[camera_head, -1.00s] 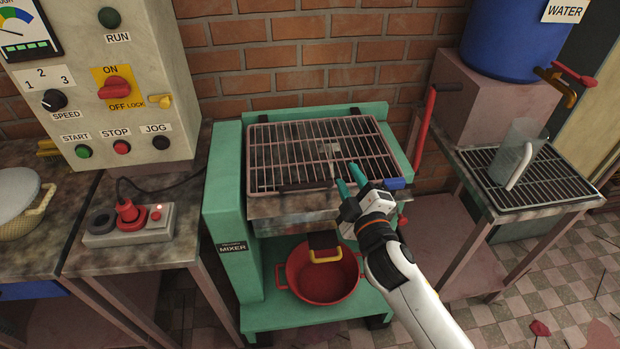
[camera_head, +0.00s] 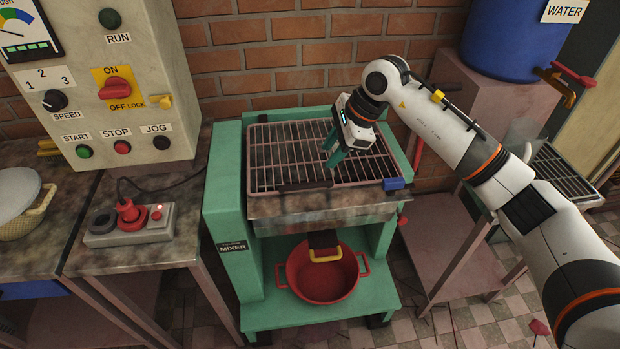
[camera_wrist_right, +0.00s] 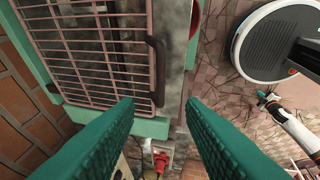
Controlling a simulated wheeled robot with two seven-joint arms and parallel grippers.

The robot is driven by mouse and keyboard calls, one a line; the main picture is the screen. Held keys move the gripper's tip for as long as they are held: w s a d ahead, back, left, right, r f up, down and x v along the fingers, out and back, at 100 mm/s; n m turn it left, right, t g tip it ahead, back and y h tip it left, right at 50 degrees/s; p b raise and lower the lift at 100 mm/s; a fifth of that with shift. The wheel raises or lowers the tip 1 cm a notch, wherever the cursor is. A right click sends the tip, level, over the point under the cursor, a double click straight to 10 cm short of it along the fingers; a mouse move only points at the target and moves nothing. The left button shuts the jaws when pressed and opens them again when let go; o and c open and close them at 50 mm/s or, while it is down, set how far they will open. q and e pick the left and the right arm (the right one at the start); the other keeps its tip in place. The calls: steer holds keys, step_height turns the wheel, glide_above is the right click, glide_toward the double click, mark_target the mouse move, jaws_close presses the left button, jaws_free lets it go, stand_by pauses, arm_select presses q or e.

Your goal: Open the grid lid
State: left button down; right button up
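The grid lid (camera_head: 290,150) lies flat and shut on top of the green mixer (camera_head: 226,195). Its dark handle (camera_head: 303,186) is on the front edge, and shows in the right wrist view (camera_wrist_right: 157,70) beyond the fingertips. My right gripper (camera_head: 332,155) points down over the right part of the grid, behind the handle. In the right wrist view its two teal fingers (camera_wrist_right: 160,104) are wide apart with nothing between them. It is apart from the handle. My left gripper (camera_wrist_right: 264,95) shows small at the right of the right wrist view; its opening is too small to tell.
A blue block (camera_head: 394,184) sits at the lid's front right corner. A red pan (camera_head: 322,280) stands on the shelf below. The brick wall (camera_head: 290,55) is close behind. A control box (camera_head: 120,80) stands left, a blue water barrel (camera_head: 510,45) right.

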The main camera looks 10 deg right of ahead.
mark_target(306, 184)
steer(key=p+x, duration=0.1)
steer(key=x, duration=1)
steer(key=shift+a+f+p, duration=0.2)
steer(key=shift+a+p, duration=0.05)
steer(key=shift+p, duration=0.15)
jaws_close()
steer(key=shift+r, duration=0.1)
